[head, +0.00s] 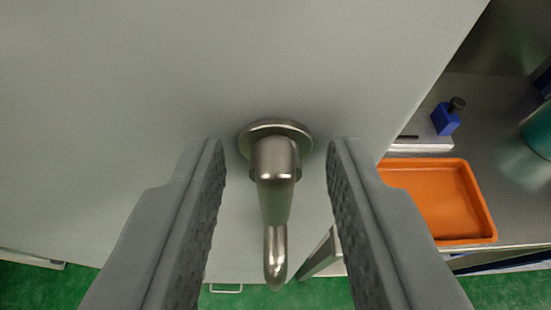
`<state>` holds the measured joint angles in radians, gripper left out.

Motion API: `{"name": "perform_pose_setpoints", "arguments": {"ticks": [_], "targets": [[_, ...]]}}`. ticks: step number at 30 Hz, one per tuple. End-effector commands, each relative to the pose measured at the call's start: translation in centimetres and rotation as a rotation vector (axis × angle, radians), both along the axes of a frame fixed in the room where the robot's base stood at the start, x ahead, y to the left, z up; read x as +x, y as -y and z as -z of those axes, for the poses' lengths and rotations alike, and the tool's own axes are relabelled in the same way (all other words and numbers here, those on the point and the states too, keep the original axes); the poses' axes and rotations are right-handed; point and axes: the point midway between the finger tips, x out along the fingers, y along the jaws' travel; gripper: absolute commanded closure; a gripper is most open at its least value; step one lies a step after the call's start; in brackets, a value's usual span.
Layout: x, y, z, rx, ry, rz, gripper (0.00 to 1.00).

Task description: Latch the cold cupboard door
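The pale grey-green door (130,90) fills most of the head view. A metal lever handle (275,190) with a round base plate stands out from it, and its lever points down in the picture. My gripper (274,150) is open, with one dark ridged finger on each side of the handle. A gap shows between the handle and each finger, so neither finger appears to touch it. The door's latch edge and whether it is fully closed cannot be told.
To the right is a metal worktop (500,150) with an orange tray (440,200), a small blue bottle (446,118) and a partly visible teal object (540,130). Green floor (40,285) shows below, with a small handle (225,289) near the bottom.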

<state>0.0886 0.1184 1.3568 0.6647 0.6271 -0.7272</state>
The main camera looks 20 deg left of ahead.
Motion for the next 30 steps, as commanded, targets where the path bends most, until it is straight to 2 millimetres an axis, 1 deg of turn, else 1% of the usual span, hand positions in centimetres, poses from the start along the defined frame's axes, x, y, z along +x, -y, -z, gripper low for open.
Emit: {"name": "perform_pose_setpoints", "arguments": {"ticks": [4, 5, 9, 10, 20, 25, 30], "targets": [[-0.02, 0.01, -0.02, 0.000, 0.000, 0.000, 0.67], [-0.02, 0.01, -0.02, 0.000, 0.000, 0.000, 0.71], [-0.04, 0.01, -0.02, 0.000, 0.000, 0.000, 0.99], [-0.04, 0.01, -0.02, 0.000, 0.000, 0.000, 1.00], [-0.01, 0.10, 0.00, 0.026, -0.010, 0.001, 1.00], [0.06, 0.30, 0.04, 0.095, -0.032, 0.001, 1.00], [0.12, 0.49, 0.09, 0.216, -0.071, 0.000, 1.00]]}}
